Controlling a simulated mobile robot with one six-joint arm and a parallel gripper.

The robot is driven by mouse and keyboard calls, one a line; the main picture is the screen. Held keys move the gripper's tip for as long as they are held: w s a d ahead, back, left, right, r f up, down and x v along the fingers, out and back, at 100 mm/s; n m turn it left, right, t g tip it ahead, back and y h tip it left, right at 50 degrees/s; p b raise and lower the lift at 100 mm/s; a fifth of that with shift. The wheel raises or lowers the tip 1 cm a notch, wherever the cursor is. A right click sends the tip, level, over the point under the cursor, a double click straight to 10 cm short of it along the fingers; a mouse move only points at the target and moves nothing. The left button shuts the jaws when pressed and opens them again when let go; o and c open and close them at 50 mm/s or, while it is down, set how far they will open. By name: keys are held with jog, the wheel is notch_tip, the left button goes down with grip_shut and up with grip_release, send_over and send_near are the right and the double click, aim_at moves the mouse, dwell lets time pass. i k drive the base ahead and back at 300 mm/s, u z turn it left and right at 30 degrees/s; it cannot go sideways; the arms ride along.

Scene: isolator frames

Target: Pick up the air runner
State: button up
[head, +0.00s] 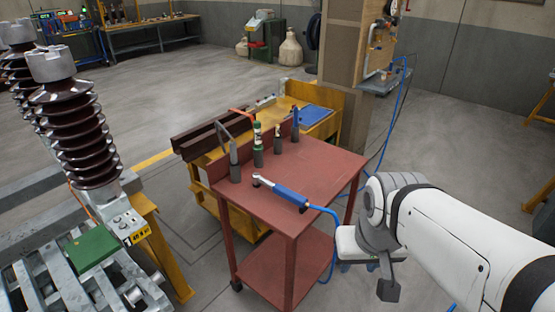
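The air runner (284,192) lies on the top of a red cart (318,172). It has a blue body and a silver ratchet-like head that points left. A blue hose leaves its right end and hangs over the cart's edge. My gripper (374,272) is at the end of my white arm, in front of and to the right of the cart. It is apart from the air runner.
Several upright tools in dark holders stand along the cart's back left edge, including a green-and-white one (257,142). A yellow bench (330,122) is behind the cart. A brown ribbed insulator (78,132) stands on a metal frame at left. Open floor lies beyond.

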aim_at(289, 195)
jog(key=u, duration=0.05)
jog(key=i, duration=0.9)
jog(key=z, duration=0.1)
